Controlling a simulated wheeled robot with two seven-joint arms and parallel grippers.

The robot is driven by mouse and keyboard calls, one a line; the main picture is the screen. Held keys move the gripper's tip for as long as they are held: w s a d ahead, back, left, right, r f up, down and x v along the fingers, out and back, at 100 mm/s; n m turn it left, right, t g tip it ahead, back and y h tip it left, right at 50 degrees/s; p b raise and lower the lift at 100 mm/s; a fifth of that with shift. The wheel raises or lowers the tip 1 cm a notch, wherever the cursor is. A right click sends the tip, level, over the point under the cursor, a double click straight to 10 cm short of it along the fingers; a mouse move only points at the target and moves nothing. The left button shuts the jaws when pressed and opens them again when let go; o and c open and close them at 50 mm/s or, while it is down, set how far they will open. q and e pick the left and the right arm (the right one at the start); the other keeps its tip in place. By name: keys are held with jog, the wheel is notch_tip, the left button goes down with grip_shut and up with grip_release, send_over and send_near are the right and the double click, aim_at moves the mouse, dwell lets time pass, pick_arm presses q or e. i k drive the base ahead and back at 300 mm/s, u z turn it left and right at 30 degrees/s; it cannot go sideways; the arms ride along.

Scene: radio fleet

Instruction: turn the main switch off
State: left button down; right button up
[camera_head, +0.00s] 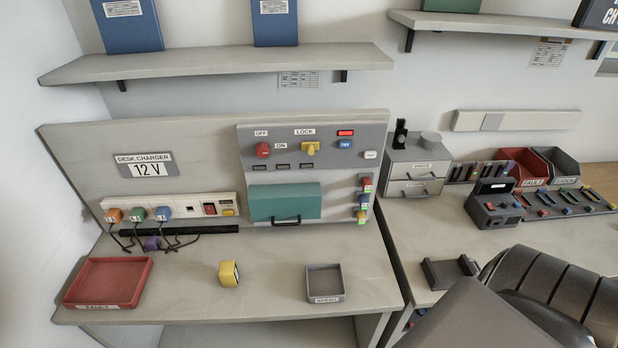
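The red rotary switch (263,150) is on the grey upper panel (350,170) at the back of the left desk. An OFF label (261,133) is above it and an ON label (281,146) is to its right. I cannot tell which way its handle points. A yellow knob (310,149) sits under a LOCK label (304,132) to its right. A red indicator (345,133) and a blue label (345,144) are further right.
A teal box with a handle (285,203) is below the switch. A socket strip with plugs (185,208) is at left. A red tray (108,283), a yellow block (229,274) and a small grey tray (325,283) are on the desk. Bare desktop lies between them.

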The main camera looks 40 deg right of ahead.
aim_at(263, 149)
jog(key=u, duration=1.1)
jog(key=k, duration=1)
jog(key=z, duration=2)
jog(key=i, duration=0.5)
jog(key=u, duration=0.1)
